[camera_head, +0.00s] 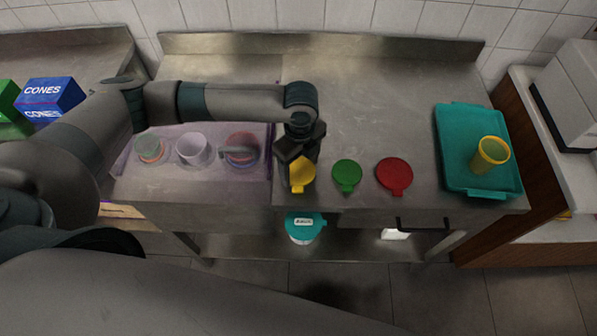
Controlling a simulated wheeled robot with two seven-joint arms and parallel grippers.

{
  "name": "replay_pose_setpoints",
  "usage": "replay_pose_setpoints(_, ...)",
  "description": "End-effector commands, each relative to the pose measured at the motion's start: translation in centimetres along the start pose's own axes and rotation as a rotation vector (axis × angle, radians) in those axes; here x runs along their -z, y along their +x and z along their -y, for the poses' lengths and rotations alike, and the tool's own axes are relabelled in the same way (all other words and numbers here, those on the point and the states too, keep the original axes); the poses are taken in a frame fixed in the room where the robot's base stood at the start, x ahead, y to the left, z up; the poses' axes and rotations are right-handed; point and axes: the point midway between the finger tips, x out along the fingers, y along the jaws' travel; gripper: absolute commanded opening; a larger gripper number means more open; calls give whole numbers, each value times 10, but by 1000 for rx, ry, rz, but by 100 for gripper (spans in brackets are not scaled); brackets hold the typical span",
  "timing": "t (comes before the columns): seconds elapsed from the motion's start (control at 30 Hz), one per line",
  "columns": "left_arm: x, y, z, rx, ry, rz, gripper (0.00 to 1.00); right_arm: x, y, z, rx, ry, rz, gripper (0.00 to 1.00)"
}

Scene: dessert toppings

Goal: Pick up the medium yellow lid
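The yellow lid (301,177) lies on the steel counter near its front edge, left of a green lid (347,174). Its tab points toward the front edge. My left gripper (298,158) points down over the lid's back part and hides some of it. Whether its fingers are open or touch the lid is hard to see, because the dark fingers and the wrist overlap. My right gripper is not in view.
A red lid (394,174) lies right of the green one. A teal tray (452,160) with a yellow cup (490,154) stands at the right. A translucent tray (172,172) with several cups is at the left. The counter behind the lids is clear.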

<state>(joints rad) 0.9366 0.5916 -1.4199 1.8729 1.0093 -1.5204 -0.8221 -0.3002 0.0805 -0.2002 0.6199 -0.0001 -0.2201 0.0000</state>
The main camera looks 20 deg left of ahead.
Motion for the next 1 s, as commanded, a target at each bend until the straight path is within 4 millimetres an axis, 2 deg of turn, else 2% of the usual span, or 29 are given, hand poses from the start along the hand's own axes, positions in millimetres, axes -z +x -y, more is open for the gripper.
replay_pose_setpoints(0.03, 0, 0, 0, -1, 0, 0, 54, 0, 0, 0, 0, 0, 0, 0)
replay_pose_setpoints(0.07, 0, 0, 0, -1, 0, 0, 49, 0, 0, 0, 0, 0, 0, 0)
replay_pose_setpoints(0.47, 0, -3, 0, 0, 0, 0, 49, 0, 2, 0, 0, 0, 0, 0)
replay_pose_setpoints(0.67, 0, -18, 0, 2, 0, 1, 49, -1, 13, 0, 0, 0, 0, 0)
replay_pose_setpoints(0.77, 0, -34, 1, 3, 1, 1, 49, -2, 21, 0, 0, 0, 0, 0)
replay_pose_setpoints(1.0, 37, -61, 23, 3, 4, -1, 49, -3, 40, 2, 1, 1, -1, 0)
